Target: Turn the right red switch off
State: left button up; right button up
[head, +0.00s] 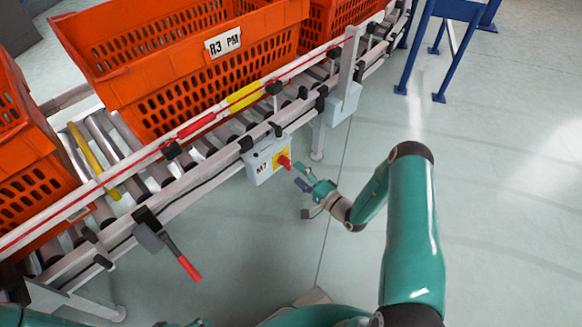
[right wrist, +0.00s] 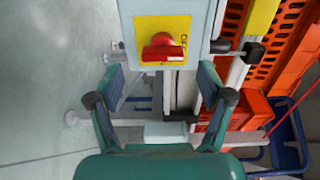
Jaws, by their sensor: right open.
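A red rotary switch (head: 284,162) sits on a yellow plate on the front of a grey box (head: 260,168) fixed to the conveyor's side. In the right wrist view the red switch (right wrist: 163,50) has its bar lying roughly across the picture, with lettering on the plate to its right. My right gripper (head: 303,190) is open and empty, just in front of the box and apart from the switch. In the right wrist view its fingers (right wrist: 162,84) stand wide, one to each side below the switch. My left gripper is not in view.
Orange totes (head: 205,60) stand on the roller conveyor (head: 215,128). A red-handled lever (head: 185,265) hangs from the conveyor further left. Another grey box (head: 343,103) is mounted to the right. A blue stand (head: 440,45) is at the top right. The floor on the right is clear.

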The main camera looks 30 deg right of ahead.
jog(key=s+d, duration=0.1)
jog(key=s, duration=0.5)
jog(key=shift+s, duration=0.2)
